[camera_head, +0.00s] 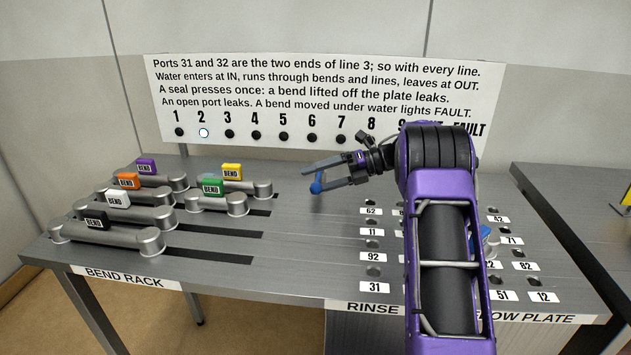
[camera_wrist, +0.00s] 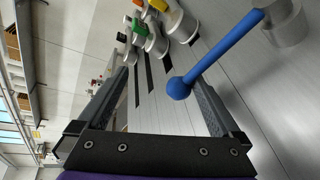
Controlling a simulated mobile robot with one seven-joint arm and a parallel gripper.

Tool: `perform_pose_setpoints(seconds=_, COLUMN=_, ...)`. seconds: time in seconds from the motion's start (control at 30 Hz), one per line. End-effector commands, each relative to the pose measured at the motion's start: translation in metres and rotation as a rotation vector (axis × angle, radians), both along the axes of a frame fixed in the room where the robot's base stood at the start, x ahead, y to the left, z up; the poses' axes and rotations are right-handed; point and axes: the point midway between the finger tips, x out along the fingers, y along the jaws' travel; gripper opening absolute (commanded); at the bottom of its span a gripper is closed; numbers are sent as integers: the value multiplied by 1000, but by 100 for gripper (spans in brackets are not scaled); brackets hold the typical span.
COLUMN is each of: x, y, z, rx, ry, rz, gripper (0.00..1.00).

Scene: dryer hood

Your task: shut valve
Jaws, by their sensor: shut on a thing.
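The valve shows as a blue lever (camera_wrist: 222,53) with a round end on a silver post (camera_wrist: 290,24) in the wrist view. In the head view only a small blue part (camera_head: 317,186) shows at my fingertips; the rest is hidden behind my gripper. My gripper (camera_head: 317,178) is low over the plate, left of the numbered ports, and is shut on the lever. In the wrist view the lever's round end lies at the right finger, between the fingers (camera_wrist: 163,80), which look well apart. The sign (camera_head: 325,95) behind has lamp 2 (camera_head: 204,133) lit white.
Several bends with coloured tags stand on the bend rack (camera_head: 185,245) at left, including a green one (camera_head: 212,186). My arm hides part of the flow plate (camera_head: 545,295), where another blue-topped piece (camera_head: 485,233) shows. The plate's middle left is clear.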

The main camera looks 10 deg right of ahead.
Motion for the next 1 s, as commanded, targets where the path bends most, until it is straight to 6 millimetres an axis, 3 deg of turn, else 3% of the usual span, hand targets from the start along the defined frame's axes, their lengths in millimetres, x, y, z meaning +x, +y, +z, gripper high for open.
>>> perform_pose_setpoints(seconds=0.03, x=11, y=3, z=76, rx=69, ry=-136, rz=-20, gripper=69)
perform_pose_setpoints(seconds=0.13, x=11, y=2, z=77, rx=69, ry=-136, rz=-20, gripper=69)
perform_pose_setpoints(seconds=0.17, x=1, y=-2, z=14, rx=6, ry=-20, rz=2, gripper=69)
perform_pose_setpoints(seconds=1.0, x=-10, y=-52, z=16, rx=0, ry=-2, rz=0, gripper=69)
